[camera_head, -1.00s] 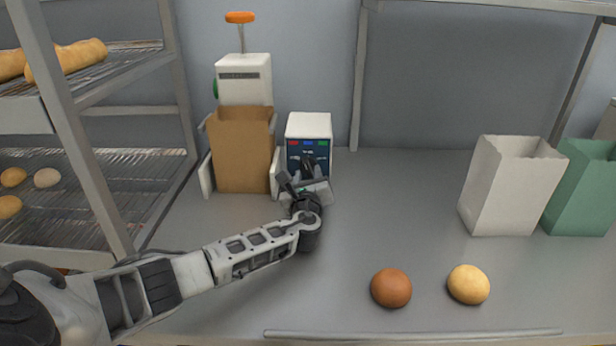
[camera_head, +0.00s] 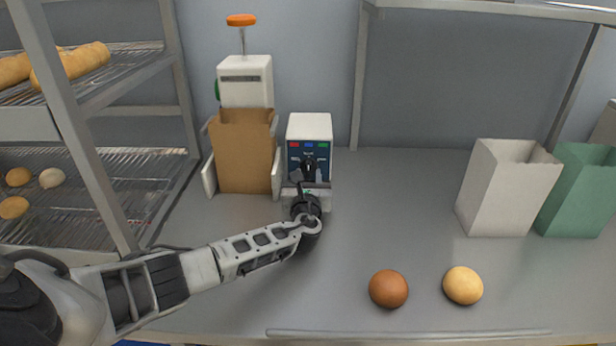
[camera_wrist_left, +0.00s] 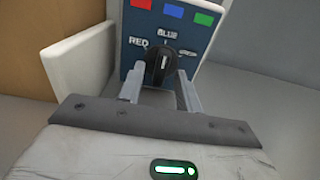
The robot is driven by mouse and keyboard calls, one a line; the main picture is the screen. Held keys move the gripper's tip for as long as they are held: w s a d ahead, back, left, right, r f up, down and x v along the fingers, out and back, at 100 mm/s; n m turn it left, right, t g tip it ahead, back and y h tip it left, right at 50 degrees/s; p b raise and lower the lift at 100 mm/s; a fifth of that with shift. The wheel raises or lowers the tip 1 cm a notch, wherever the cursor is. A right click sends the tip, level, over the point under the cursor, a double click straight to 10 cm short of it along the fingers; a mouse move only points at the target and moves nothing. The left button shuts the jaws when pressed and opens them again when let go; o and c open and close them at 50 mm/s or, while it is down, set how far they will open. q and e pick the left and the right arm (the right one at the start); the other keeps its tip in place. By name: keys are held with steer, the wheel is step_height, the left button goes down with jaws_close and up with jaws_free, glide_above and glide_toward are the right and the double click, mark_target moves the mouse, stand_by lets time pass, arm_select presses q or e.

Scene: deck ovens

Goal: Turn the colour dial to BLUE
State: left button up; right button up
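The colour dial (camera_wrist_left: 161,65) is a black knob on the dark blue panel of a small white box (camera_head: 309,126). RED, BLUE and a partly blurred third label surround it. BLUE sits straight above the knob. A white line on the knob stands nearly upright; I cannot tell its exact setting. My left gripper (camera_head: 308,172) is at the panel. In the left wrist view its two fingers (camera_wrist_left: 161,80) stand either side of the knob, apart from each other, with narrow gaps beside it. The right gripper is not in view.
A brown paper bag (camera_head: 245,155) stands in a white holder just left of the box, below a white dispenser (camera_head: 245,80). Two buns, brown (camera_head: 388,288) and yellow (camera_head: 463,285), lie front right. White (camera_head: 505,190) and green (camera_head: 580,190) bags stand right. The middle counter is clear.

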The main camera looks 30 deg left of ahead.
arm_select(q)
steer(key=v, duration=1.6)
steer(key=shift+a, duration=0.1)
